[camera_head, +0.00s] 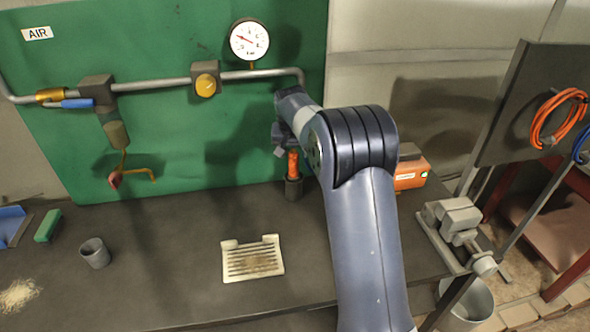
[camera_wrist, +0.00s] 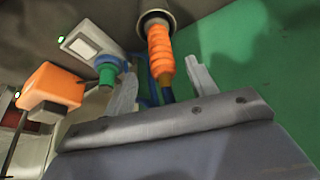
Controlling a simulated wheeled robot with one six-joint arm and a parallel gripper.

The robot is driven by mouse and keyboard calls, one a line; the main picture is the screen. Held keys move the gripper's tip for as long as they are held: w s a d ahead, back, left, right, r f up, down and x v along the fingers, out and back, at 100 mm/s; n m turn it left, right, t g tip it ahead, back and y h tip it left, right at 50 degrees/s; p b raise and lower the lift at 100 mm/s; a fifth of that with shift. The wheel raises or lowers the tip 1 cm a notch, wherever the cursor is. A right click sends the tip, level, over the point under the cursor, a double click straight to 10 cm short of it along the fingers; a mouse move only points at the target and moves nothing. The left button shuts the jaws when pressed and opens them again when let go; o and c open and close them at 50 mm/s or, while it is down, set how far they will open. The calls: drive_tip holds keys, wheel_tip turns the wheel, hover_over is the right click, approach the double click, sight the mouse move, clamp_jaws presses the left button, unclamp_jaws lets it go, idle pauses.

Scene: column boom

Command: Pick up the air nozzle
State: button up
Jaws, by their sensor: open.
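An orange ribbed piece, which looks like the air nozzle (camera_head: 293,163), stands upright in a dark round holder (camera_head: 293,187) on the bench by the green panel. In the wrist view the nozzle (camera_wrist: 160,52) shows between my two fingers, with its far end in the holder's round mouth (camera_wrist: 153,16). My gripper (camera_head: 287,143) is open, just above the nozzle in the head view. In the wrist view my gripper (camera_wrist: 162,72) has a finger on each side of it with gaps. Whether a finger touches it cannot be told. My arm partly hides this area.
An orange box-shaped device (camera_head: 411,174) stands right of the holder, close behind my arm. A pipe with a gauge (camera_head: 249,40) and yellow knob (camera_head: 206,84) runs above. A slotted plate (camera_head: 252,260) and a grey cup (camera_head: 95,253) lie on the bench, with clear room between.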

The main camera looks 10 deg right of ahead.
sight(294, 174)
drive_tip(key=shift+p+x, duration=1.1)
drive_tip(key=shift+x, duration=1.5)
drive_tip(key=shift+a, duration=0.15)
drive_tip(key=shift+c, duration=0.2)
drive_tip(key=c, duration=1.1)
drive_tip(key=shift+r, duration=0.1)
